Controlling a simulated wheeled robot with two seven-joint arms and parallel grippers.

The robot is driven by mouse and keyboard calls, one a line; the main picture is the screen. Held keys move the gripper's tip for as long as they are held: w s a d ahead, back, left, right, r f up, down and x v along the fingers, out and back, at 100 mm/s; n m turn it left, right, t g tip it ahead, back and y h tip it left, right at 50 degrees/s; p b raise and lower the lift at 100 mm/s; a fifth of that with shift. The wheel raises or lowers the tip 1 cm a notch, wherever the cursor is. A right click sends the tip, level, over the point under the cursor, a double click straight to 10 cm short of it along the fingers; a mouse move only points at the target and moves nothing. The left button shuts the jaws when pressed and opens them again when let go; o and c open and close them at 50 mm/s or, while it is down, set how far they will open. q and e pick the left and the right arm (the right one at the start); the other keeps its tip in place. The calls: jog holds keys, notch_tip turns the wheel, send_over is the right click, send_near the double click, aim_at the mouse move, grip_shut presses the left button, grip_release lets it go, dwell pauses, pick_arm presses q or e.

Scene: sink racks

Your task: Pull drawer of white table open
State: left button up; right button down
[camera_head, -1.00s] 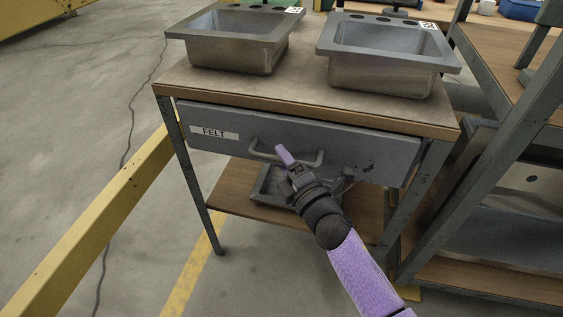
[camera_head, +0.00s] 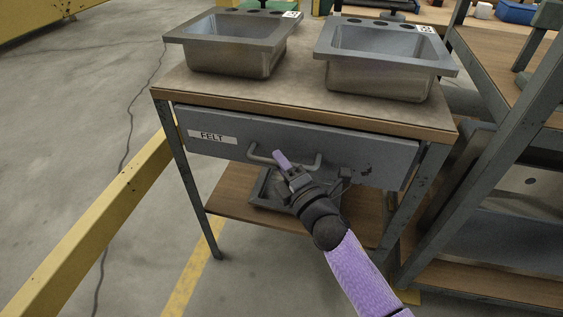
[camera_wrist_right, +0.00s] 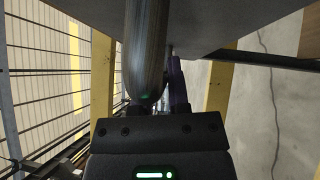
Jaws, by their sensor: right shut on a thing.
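The table has a brown top and grey legs, not white. Its grey drawer (camera_head: 330,148) sits under the top, with a FELT label (camera_head: 212,136) on the left of its front. I cannot tell whether it stands slightly out. A grey bar handle (camera_head: 312,163) is fixed to the drawer front. My right gripper (camera_head: 283,160) reaches it from below and is shut on the handle's bar, with a purple finger showing above. In the right wrist view the handle (camera_wrist_right: 146,55) runs between the purple fingers, partly hidden. My left gripper is not in view.
Two metal sinks (camera_head: 232,58) stand on the tabletop (camera_head: 290,98). A lower shelf (camera_head: 232,205) holds a dark tray. A shelf rack (camera_head: 465,180) stands close on the right.

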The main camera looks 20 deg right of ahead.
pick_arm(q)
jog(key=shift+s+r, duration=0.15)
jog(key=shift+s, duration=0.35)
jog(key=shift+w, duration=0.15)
